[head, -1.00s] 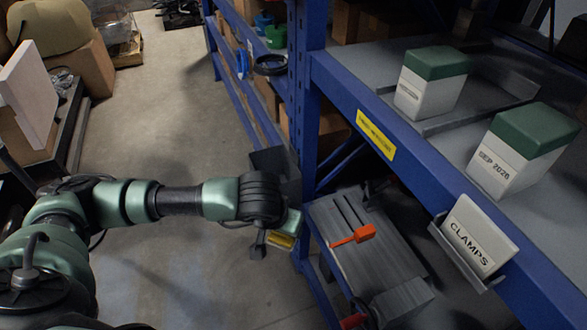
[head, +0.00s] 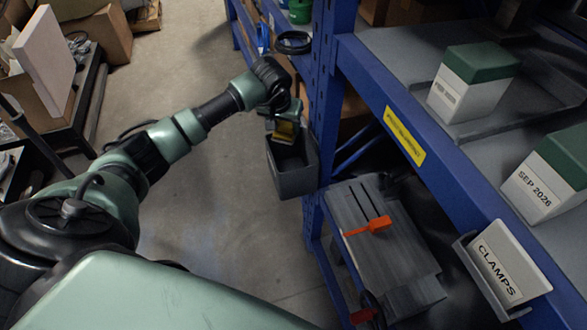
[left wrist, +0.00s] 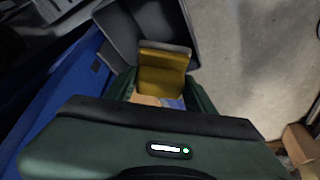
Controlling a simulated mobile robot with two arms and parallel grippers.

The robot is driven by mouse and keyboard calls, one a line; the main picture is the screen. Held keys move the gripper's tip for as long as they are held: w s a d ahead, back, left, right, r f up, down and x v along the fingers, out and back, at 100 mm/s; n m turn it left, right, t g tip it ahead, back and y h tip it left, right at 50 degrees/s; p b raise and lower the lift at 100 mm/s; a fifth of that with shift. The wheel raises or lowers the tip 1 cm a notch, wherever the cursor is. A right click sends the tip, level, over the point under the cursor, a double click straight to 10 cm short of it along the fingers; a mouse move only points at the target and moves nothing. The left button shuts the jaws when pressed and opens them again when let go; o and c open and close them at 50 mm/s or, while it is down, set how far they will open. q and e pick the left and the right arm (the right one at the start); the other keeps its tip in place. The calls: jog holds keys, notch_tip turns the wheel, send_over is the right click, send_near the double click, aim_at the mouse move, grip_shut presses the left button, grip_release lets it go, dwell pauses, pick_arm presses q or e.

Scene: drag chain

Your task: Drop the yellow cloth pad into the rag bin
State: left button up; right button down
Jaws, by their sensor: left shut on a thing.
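The yellow cloth pad (head: 285,130) hangs from my left gripper (head: 284,112), which is shut on it. In the left wrist view the pad (left wrist: 163,68) shows as a folded yellow piece between the green fingers of the gripper (left wrist: 162,85). The rag bin (head: 294,182) is a dark grey open box beside the blue rack post. In the head view the pad overlaps the bin's open top. In the left wrist view the bin (left wrist: 121,32) shows behind the pad, towards the upper left. How high the pad is above the rim is hard to tell. My right gripper is not in view.
The blue rack post (head: 329,75) stands close to the right of the bin. A grey machine with an orange lever (head: 368,226) sits below the shelf. White boxes with green lids (head: 473,82) and a clamps sign (head: 500,270) are on the right.

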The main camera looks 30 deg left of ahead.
pick_arm(q)
notch_tip(320, 180, down, 2)
jog(key=shift+f+b, duration=0.1)
jog(key=shift+b, duration=0.3)
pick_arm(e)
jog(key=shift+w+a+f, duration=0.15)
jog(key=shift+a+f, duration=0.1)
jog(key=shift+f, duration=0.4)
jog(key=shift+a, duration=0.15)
pick_arm(q)
jog(key=o, duration=1.4)
jog(key=b+v, duration=0.1)
jog(key=v, duration=0.6)
jog(key=shift+s+d+r, duration=0.1)
jog(key=shift+s+r, duration=0.1)
jog(key=shift+r, duration=0.1)
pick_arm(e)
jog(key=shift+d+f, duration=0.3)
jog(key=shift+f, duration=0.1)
pick_arm(q)
jog(key=shift+s+f, duration=0.1)
